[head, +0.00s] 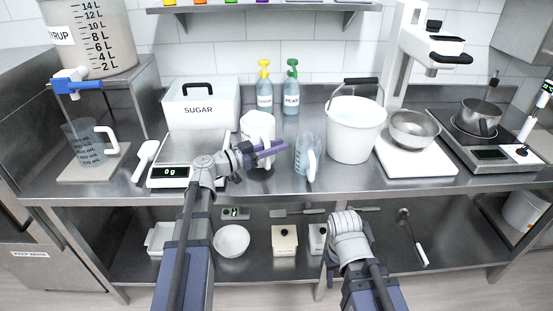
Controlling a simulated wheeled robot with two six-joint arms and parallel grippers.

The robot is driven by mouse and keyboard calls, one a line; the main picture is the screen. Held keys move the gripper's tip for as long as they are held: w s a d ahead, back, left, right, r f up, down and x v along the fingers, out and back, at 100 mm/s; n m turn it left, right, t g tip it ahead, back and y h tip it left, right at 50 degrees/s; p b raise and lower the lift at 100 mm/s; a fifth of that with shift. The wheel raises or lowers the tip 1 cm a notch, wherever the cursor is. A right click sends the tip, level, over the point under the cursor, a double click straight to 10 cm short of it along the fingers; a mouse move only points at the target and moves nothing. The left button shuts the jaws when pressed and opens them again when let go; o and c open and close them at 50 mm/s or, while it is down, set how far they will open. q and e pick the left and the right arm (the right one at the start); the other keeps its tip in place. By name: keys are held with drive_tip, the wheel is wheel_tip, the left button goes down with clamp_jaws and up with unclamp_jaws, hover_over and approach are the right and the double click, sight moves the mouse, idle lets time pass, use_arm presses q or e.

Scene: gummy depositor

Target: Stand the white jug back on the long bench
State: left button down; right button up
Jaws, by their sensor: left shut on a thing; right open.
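The white jug (257,122) is upright over the middle of the long bench (225,189), in front of the bottles. My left gripper (268,152) reaches across its near side and is shut on it. The gripper hides the jug's lower part, so I cannot tell whether its base touches the bench. My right arm's wrist shows low in front of the bench, but its fingers are hidden.
A clear measuring jug (304,155) stands just right of the white jug, with a white bucket (355,128) beyond. The scale (172,176) and sugar bin (201,103) are left. Yellow-topped (264,92) and green-topped (291,92) bottles stand behind.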

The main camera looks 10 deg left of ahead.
use_arm(q)
wheel_tip(320, 180, down, 3)
drive_tip(key=shift+b, duration=1)
use_arm(e)
wheel_tip(320, 180, down, 3)
use_arm(q)
drive_tip(key=c, duration=0.8)
unclamp_jaws()
drive_tip(key=shift+o, duration=0.2)
drive_tip(key=v, duration=0.7)
drive_tip(key=shift+a+f+b, duration=0.3)
drive_tip(key=shift+a+f, duration=0.05)
drive_tip(key=shift+a, duration=0.25)
use_arm(e)
drive_tip(key=shift+f, duration=0.3)
